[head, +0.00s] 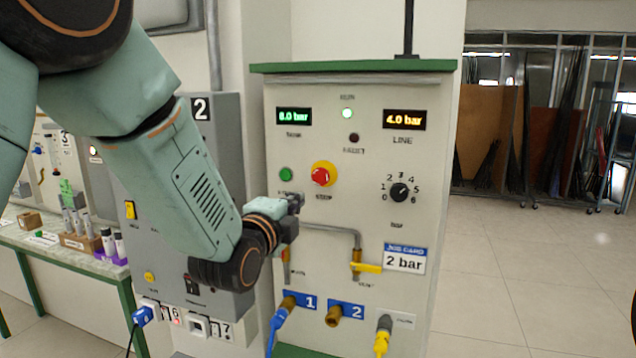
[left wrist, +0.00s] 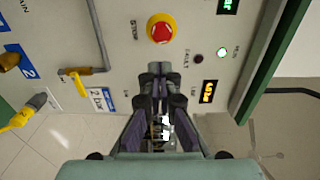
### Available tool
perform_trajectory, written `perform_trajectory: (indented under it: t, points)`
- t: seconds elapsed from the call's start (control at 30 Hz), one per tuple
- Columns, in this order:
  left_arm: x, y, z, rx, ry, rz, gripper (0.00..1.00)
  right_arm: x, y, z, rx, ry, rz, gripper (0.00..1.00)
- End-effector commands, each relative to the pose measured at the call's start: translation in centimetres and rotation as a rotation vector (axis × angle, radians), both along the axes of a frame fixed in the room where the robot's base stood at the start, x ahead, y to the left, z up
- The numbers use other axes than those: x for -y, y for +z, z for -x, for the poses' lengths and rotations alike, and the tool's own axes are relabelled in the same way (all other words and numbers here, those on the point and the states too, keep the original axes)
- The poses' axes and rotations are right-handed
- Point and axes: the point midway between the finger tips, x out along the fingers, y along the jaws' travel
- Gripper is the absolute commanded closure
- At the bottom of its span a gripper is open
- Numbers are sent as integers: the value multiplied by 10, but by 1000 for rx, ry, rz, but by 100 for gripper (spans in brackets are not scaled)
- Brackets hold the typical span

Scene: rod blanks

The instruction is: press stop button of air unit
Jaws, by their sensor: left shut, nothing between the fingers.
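The air unit (head: 340,220) is a pale cabinet with a green top. Its stop button (head: 321,175) is a red mushroom head on a yellow ring, labelled STOP, and it also shows in the left wrist view (left wrist: 161,29). My left gripper (head: 294,201) is shut and empty, just below and left of the stop button in the head view. In the left wrist view its closed fingertips (left wrist: 166,70) point toward the panel below the button. Whether they touch the panel is unclear. The green start button (head: 286,174) is just left of the stop button. The RUN lamp (head: 348,113) is lit green.
The panel also has a black pressure knob (head: 399,192), a bent pipe with a yellow valve handle (head: 367,267) and a "2 bar" job card (head: 404,259). A grey cabinet marked 2 (head: 226,115) stands left. Open floor lies to the right.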

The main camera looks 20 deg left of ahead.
Motion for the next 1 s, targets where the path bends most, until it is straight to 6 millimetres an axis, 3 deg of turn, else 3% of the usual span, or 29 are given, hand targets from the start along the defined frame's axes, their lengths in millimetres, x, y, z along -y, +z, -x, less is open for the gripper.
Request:
perform_trajectory:
  t: [0.6,1.0]
  points:
    - [4,2,-91,0,0,1,100,0,26,0,0,0,0,60]
    - [6,1,-128,-1,0,1,100,0,39,0,0,1,0,60]
